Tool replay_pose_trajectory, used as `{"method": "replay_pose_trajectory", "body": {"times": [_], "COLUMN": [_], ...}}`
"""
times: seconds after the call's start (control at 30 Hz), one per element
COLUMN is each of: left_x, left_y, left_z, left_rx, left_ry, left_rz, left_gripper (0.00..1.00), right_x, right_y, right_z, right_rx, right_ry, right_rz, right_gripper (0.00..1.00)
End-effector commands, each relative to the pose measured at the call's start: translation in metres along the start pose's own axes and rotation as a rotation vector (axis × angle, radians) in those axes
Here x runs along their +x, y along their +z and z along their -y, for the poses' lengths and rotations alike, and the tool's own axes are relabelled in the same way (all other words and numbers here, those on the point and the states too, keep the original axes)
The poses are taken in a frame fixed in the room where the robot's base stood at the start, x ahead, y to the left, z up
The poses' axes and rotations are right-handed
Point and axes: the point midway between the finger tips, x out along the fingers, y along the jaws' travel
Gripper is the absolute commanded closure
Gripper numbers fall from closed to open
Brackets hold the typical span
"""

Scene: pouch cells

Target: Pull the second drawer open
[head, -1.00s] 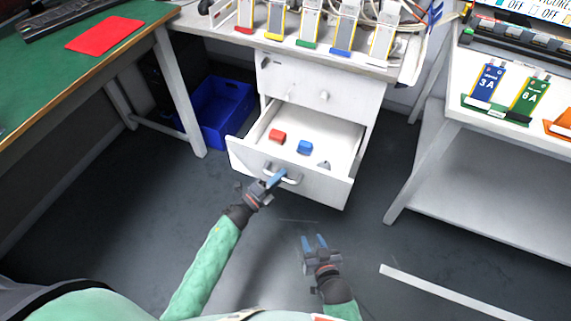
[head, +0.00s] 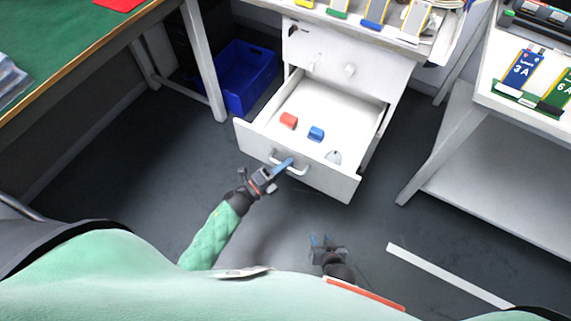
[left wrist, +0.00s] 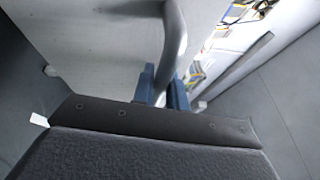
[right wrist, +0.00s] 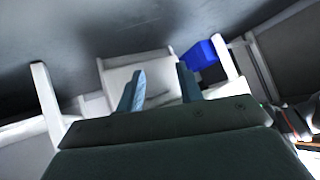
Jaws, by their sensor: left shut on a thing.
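The second drawer (head: 255,141) of the white cabinet stands pulled out, its inside showing a red block (head: 288,120), a blue block (head: 316,133) and a small whitish rounded thing (head: 333,157). My left gripper (head: 284,167) is at the metal handle (head: 303,170) on the drawer front. In the left wrist view its blue fingers (left wrist: 162,92) are shut around the handle bar (left wrist: 173,45). My right gripper (head: 321,240) is low in front of the drawer, apart from it. In the right wrist view its fingers (right wrist: 160,88) are spread with nothing between them.
A blue crate (head: 247,77) stands on the floor left of the cabinet. A green-topped table (head: 60,60) is at the left, a white shelf table (head: 470,150) at the right. A white strip (head: 445,274) lies on the floor.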

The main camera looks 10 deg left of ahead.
Motion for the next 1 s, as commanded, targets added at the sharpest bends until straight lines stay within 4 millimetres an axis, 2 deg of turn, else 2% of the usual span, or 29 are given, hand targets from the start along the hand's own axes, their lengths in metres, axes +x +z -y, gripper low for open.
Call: {"method": "replay_pose_trajectory", "body": {"times": [0.03, 0.13, 0.4, 0.53, 0.67, 0.8, 1.0], "left_x": [-0.001, -0.001, 0.0, -0.007, -0.025, -0.048, -0.071], "left_y": [0.0, 0.0, 0.0, 0.0, 0.0, 0.0, 0.0], "left_z": [-0.001, -0.001, -0.001, -0.001, -0.002, -0.002, -0.001], "left_rx": [0.0, 0.0, 0.0, 0.0, 0.0, -0.001, 0.0], "left_ry": [0.002, 0.002, 0.001, 0.001, 0.004, 0.004, 0.002], "left_rz": [0.001, 0.001, 0.001, 0.001, 0.001, 0.001, 0.001], "left_gripper": [0.84, 0.64, 0.64, 0.64, 0.64, 0.64, 0.64], "right_x": [0.0, 0.0, 0.0, 0.0, 0.0, 0.0, -0.002], "right_y": [0.0, 0.0, 0.0, -0.001, -0.004, -0.012, -0.027], "right_z": [0.0, 0.0, 0.0, 0.0, 0.0, 0.001, 0.001], "right_rx": [0.0, 0.001, 0.0, 0.0, -0.002, -0.005, -0.009], "right_ry": [0.0, 0.0, 0.0, 0.0, 0.0, 0.0, -0.002], "right_rz": [0.0, 0.0, -0.001, -0.003, -0.014, -0.042, -0.073], "right_gripper": [0.64, 0.64, 0.64, 0.64, 0.64, 0.64, 0.64]}}
